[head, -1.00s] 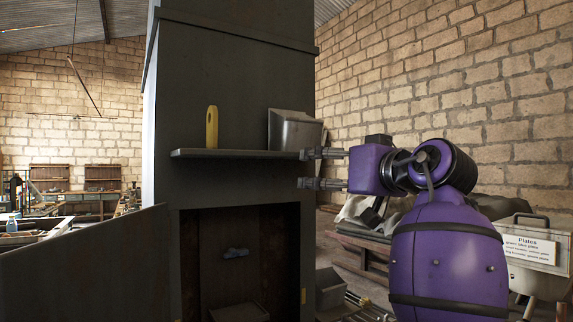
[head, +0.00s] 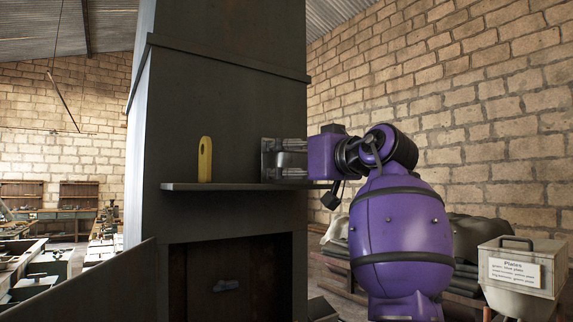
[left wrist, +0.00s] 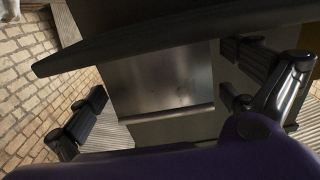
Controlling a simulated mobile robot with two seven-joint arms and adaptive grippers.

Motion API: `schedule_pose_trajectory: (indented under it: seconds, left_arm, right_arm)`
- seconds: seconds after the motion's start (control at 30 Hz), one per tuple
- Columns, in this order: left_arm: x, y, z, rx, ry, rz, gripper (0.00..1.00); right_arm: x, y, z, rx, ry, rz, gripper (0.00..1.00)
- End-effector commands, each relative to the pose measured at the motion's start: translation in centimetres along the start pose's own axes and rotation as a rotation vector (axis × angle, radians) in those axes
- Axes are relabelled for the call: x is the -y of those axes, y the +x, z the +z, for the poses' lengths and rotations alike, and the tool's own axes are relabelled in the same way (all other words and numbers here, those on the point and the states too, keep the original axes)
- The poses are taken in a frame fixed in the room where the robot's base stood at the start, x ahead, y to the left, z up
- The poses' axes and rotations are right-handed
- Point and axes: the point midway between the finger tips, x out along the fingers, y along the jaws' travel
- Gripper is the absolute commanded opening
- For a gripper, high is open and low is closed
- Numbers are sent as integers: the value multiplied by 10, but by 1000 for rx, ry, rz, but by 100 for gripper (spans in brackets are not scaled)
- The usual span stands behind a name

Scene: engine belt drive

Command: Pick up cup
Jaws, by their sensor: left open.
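The fingers are open; whether one touches the cup I cannot tell. My right gripper is not in view.
A yellow upright object (head: 205,160) stands on the shelf left of the cup. The shelf is fixed to a tall dark column (head: 215,105) with an open recess below.

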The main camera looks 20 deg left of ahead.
Motion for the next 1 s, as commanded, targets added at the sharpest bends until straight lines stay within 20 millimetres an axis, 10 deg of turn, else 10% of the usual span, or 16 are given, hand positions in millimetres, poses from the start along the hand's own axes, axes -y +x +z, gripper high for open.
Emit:
schedule_pose_trajectory:
  seconds: [0.2,0.6,1.0]
  left_arm:
    - [-1,1,1,1,1,0,100]
    - [0,1,1,1,1,0,48]
    - [0,1,-8,-2,1,-1,47]
  right_arm:
    - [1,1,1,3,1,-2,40]
    - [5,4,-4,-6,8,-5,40]
    - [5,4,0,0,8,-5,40]
